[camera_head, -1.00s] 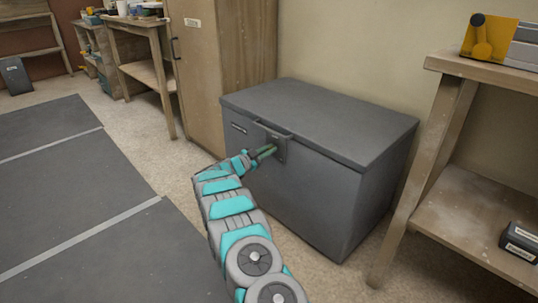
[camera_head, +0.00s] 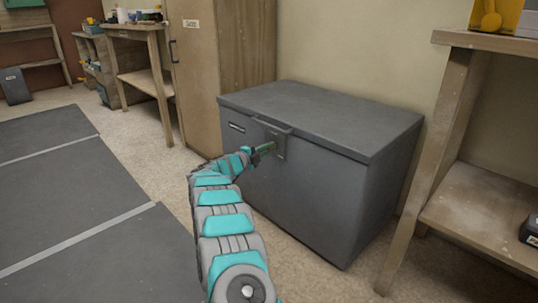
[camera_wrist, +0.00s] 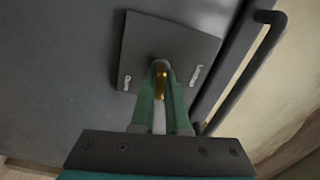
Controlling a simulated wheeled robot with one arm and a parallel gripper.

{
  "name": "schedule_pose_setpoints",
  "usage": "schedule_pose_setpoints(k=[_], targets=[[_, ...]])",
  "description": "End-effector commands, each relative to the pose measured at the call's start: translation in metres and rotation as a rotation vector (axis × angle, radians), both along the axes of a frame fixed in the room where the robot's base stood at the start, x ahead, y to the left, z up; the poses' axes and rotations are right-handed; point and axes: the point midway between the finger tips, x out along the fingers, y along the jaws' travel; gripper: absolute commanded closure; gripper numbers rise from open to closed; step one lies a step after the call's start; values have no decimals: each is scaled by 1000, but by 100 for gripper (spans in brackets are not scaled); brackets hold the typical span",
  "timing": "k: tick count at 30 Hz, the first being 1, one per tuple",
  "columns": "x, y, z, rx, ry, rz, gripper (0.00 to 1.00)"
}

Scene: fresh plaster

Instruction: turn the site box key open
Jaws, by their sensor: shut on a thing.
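The grey site box (camera_head: 310,195) stands on the floor against the wall, its lid down. A dark square lock plate (camera_head: 280,144) is on its front, just under the lid edge. In the wrist view the lock plate (camera_wrist: 178,42) looks tilted, with a small pale mark on each side. My gripper (camera_head: 263,149) is at the plate. The wrist view shows its green fingers (camera_wrist: 161,74) shut on a brass-coloured key (camera_wrist: 162,80) at the middle of the plate. The fingers hide much of the key and the keyhole.
A dark bar handle (camera_wrist: 240,72) runs beside the plate in the wrist view. A wooden cabinet (camera_head: 195,75) stands left of the box, and a wooden shelf unit (camera_head: 475,205) stands close on the right. Dark mats (camera_head: 60,150) cover the floor at left.

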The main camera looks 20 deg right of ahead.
Motion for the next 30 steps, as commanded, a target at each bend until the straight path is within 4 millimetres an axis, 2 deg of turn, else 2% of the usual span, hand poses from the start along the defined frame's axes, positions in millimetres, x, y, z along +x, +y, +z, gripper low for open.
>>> schedule_pose_setpoints(k=[1, 18, 30], targets=[[-1, 1, -5, 17, -39, -1, 100], [0, 0, -5, 185, -501, 0, 100], [1, 1, -7, 239, -649, 0, 100]])
